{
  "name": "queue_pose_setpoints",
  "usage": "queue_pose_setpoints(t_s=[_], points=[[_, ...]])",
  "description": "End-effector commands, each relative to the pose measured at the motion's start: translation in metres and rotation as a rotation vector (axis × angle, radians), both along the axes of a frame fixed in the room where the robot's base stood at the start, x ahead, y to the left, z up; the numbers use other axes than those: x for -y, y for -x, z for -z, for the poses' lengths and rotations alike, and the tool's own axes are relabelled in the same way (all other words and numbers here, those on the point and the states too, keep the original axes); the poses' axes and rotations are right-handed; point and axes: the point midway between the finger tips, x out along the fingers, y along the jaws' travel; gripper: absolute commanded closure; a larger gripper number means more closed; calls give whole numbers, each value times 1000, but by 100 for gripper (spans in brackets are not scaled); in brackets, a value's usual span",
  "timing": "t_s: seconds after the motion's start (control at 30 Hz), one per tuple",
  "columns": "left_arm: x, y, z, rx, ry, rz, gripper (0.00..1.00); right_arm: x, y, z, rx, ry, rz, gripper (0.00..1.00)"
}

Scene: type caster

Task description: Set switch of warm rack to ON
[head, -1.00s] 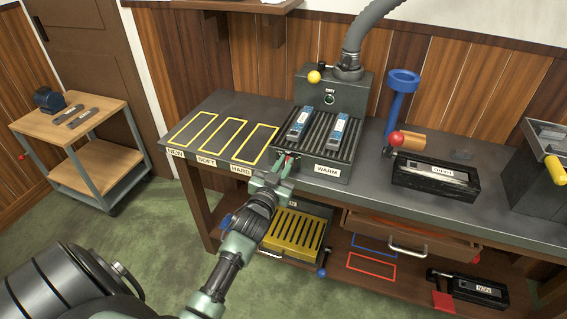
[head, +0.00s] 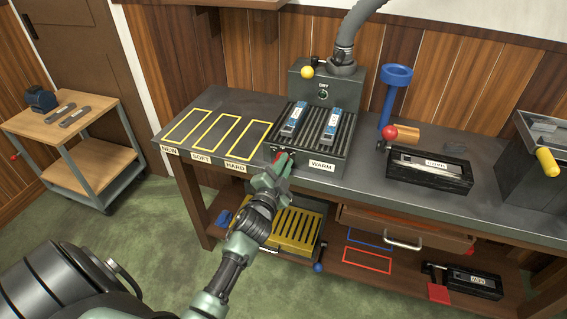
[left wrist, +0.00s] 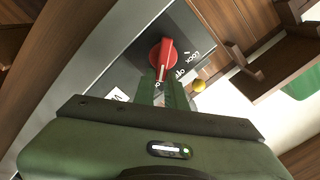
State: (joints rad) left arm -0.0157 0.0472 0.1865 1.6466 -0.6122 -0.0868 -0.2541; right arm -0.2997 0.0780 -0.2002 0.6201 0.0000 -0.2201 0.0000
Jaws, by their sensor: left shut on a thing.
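The warm rack (head: 335,143) is a dark ribbed unit on the bench, with a WARM label on its front. Its red switch knob (head: 283,156) is at the left of that front, mostly hidden by my gripper. In the left wrist view the red knob (left wrist: 162,53) sits on a dark panel with white lettering beside it, which I cannot read surely. My left gripper (head: 286,166) is shut on the knob. Its green fingers (left wrist: 163,80) flank the knob's lower part in the left wrist view. My right gripper is not in view.
Two blue-and-white packs (head: 295,118) lie on the rack. A DRY box (head: 322,85) with a yellow ball knob stands behind it. Yellow outlined spaces (head: 213,134) are empty to the left. A yellow slotted tray (head: 293,228) and an open drawer (head: 400,232) are below.

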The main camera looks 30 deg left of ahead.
Motion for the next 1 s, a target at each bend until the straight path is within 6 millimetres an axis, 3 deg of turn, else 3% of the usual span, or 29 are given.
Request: queue_pose_setpoints(t_s=[0.67, 0.7, 0.77, 1.0], points=[[1, 0, 3, -19, -61, -1, 100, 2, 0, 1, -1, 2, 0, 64], [1, 0, 3, -19, -61, -1, 80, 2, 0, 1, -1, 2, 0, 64], [1, 0, 3, -19, -60, -1, 66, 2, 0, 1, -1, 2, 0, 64], [1, 0, 2, -16, -60, 0, 66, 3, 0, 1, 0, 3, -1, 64]])
